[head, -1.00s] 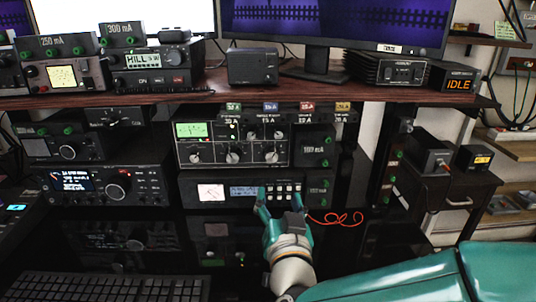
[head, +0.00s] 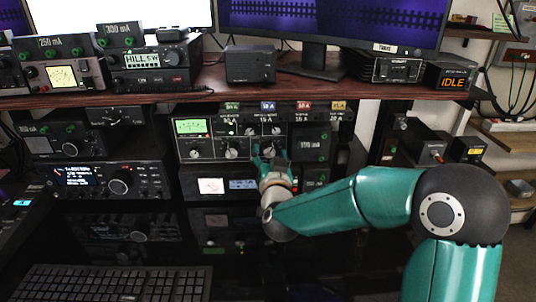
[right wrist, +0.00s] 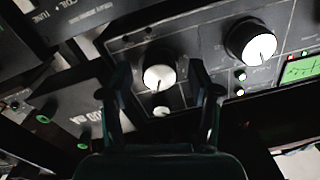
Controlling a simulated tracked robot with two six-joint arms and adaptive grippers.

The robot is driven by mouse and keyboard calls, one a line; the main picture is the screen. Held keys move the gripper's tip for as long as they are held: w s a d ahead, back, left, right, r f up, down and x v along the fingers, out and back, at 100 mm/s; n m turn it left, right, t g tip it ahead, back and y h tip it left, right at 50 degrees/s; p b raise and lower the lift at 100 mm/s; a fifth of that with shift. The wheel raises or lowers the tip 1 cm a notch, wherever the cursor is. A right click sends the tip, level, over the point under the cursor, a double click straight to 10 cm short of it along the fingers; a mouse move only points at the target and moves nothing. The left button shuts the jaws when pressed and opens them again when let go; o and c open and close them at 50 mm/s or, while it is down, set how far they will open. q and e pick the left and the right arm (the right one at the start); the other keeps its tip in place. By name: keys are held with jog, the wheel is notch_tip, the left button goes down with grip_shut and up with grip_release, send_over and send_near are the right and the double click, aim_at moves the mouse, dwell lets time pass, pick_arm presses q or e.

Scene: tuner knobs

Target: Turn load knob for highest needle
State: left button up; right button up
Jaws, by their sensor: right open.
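The tuner (head: 213,150), a black-faced unit with a lit green needle meter (head: 191,127), stands on the shelf below the desk top. Its middle white-topped knob (head: 231,154) shows in the head view. My right gripper (head: 269,152) is open in front of its right-hand knob, which it mostly hides there. In the right wrist view that knob (right wrist: 158,76) appears between the two spread fingers, with gaps at both sides. Another large knob (right wrist: 250,43) and the green meter (right wrist: 299,69) lie to its right. Knob labels are too small to read. My left gripper is not in view.
A small dark unit (head: 315,143) with green terminals stands right of the tuner. Below is a unit with a white meter (head: 211,186) and blue display. The desk edge (head: 120,100) overhangs the shelf. A keyboard (head: 115,283) lies at front left.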

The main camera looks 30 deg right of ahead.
jog(key=shift+w+d, duration=0.1)
jog(key=shift+w, duration=0.05)
jog(key=shift+c, duration=0.2)
jog(key=c, duration=1.1)
jog(key=shift+r+n, duration=0.1)
jog(key=shift+n, duration=0.3)
jog(key=shift+n+p, duration=0.4)
jog(key=shift+n, duration=0.2)
jog(key=shift+n+p, duration=0.75)
jog(key=shift+n, duration=1.15)
